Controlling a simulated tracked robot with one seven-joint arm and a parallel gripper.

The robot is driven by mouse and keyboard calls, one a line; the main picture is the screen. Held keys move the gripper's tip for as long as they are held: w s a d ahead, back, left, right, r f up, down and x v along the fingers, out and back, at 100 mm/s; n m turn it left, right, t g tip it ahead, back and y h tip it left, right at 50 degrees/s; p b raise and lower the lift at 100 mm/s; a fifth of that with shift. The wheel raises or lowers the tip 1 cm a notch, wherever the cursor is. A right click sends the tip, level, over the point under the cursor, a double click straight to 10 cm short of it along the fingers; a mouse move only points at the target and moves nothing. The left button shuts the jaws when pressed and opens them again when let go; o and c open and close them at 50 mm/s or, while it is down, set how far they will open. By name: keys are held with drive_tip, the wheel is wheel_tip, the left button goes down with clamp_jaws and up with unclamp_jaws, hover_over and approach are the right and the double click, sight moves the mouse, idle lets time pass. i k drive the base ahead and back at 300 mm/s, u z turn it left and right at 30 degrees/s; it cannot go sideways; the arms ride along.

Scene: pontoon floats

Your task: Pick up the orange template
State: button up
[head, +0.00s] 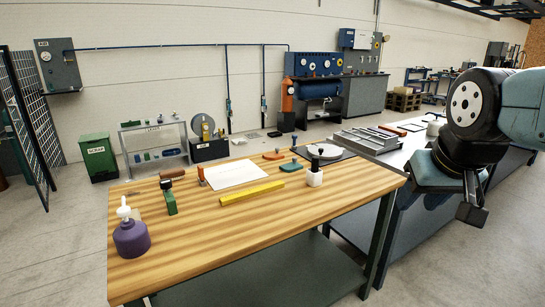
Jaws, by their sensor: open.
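The orange template (273,156) looks like a small flat orange piece lying near the back edge of the wooden bench top (190,235). It is right of a white sheet (236,174) and just behind a flat green piece (291,167) with a dark knob. My gripper (473,205) hangs at the right side of the head view, pointing down, well right of the orange template and apart from it. It is open, and nothing shows between its fingers. My arm hides part of the space behind it.
A yellow bar (252,193), a white bottle with a black top (315,176), a purple bottle (131,238) and a green tool (169,197) stand or lie on the bench. A grey bench (390,168) with a metal rack adjoins at right.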

sight(277, 155)
drive_tip(key=i, duration=0.9)
